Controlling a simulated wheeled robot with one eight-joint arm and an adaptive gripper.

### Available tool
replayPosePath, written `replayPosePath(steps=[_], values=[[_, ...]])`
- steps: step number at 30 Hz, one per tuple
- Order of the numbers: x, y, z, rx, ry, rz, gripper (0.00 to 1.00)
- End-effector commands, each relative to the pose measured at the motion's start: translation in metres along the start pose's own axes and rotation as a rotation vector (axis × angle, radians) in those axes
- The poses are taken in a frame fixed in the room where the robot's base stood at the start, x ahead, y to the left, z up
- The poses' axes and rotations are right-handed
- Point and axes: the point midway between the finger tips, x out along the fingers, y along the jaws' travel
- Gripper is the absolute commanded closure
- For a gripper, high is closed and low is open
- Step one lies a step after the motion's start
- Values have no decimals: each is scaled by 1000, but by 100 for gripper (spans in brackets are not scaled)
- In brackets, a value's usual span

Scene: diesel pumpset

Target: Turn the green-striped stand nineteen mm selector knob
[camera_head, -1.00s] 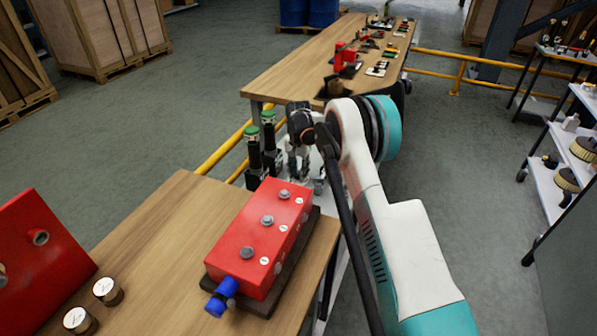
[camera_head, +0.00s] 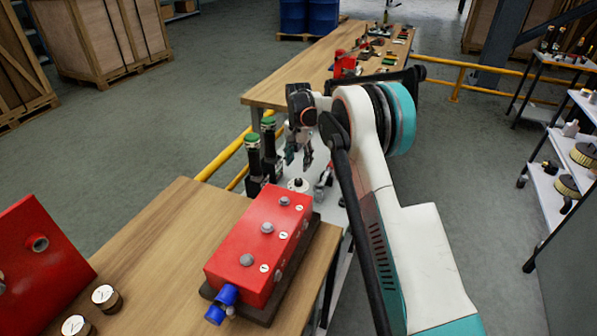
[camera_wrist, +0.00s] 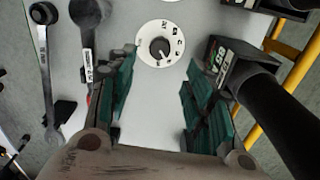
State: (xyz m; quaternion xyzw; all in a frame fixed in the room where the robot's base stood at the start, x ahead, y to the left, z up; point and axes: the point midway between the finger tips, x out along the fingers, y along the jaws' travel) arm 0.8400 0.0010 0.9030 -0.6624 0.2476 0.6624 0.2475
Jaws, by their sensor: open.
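A white round dial with a black selector knob (camera_wrist: 159,46) sits on the pale shelf in the upper middle of the wrist view. In the head view the dial (camera_head: 298,185) shows small behind the red box. My gripper (camera_wrist: 158,84) is open and empty, its green-padded fingers either side of the space just below the dial in the picture. In the head view my gripper (camera_head: 298,158) hangs above the dial, apart from it. I cannot make out a green stripe on the dial's stand.
Black tools with green tops (camera_head: 261,150) stand left of my gripper; a black tool with a printed label (camera_wrist: 232,65) lies close to the right finger. A wrench (camera_wrist: 44,60) lies at the left. A red box (camera_head: 262,240) is on the near wooden table (camera_head: 165,235).

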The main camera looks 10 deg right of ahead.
Motion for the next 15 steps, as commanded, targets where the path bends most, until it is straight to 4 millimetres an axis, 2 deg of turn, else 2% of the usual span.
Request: replayPosePath(steps=[3, 6, 15], values=[[-19, 0, 0, 0, 0, 0, 53], [-29, 0, 0, 0, 0, 0, 53], [-36, 0, 0, 0, 0, 0, 53]])
